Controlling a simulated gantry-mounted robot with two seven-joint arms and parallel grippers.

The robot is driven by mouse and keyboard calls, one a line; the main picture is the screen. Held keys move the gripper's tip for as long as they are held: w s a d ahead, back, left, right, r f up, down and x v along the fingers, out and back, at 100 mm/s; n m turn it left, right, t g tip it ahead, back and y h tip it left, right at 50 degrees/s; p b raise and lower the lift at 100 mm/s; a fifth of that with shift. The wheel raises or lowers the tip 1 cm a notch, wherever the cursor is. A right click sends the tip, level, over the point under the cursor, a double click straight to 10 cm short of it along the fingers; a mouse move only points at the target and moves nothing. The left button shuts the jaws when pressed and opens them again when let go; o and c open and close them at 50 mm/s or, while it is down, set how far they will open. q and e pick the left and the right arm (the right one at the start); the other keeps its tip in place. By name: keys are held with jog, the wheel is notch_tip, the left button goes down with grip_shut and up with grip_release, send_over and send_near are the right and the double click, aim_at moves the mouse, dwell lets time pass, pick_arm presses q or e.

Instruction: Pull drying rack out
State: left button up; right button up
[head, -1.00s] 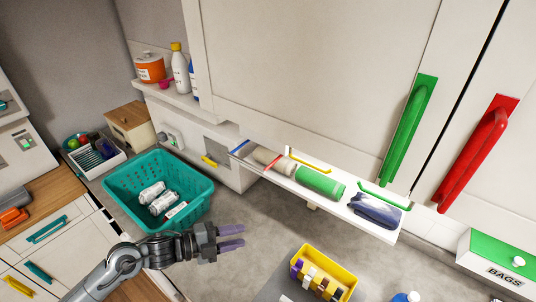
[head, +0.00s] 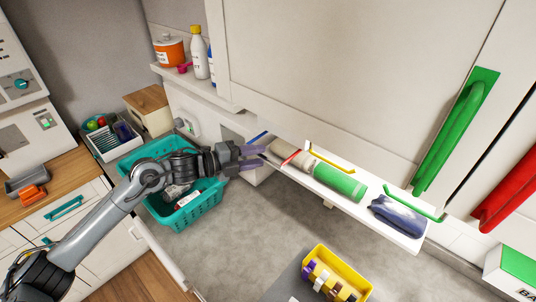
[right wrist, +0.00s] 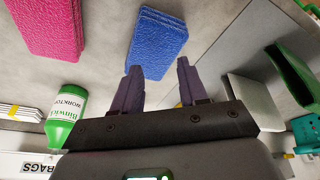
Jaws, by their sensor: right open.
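The drying rack (head: 405,235) is a long white pulled-out shelf under the big white cabinet in the head view. A beige roll (head: 288,150), a green roll (head: 340,183) and a dark blue cloth (head: 394,212) lie on it. A yellow bar (head: 330,158) and a green bar (head: 412,205) show along its back side. My left gripper (head: 258,157) is open at the rack's left end, its purple fingers pointing right. Whether they touch the rack I cannot tell. My right gripper (right wrist: 158,70) is open and empty in the right wrist view.
A teal basket (head: 187,217) stands partly behind my left arm. A yellow tray (head: 318,284) lies below the rack.

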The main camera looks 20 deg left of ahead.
pick_arm(q)
jog(key=shift+x, duration=2.2)
jog(key=shift+f, duration=0.1)
jog(key=shift+c, duration=0.4)
grip_shut()
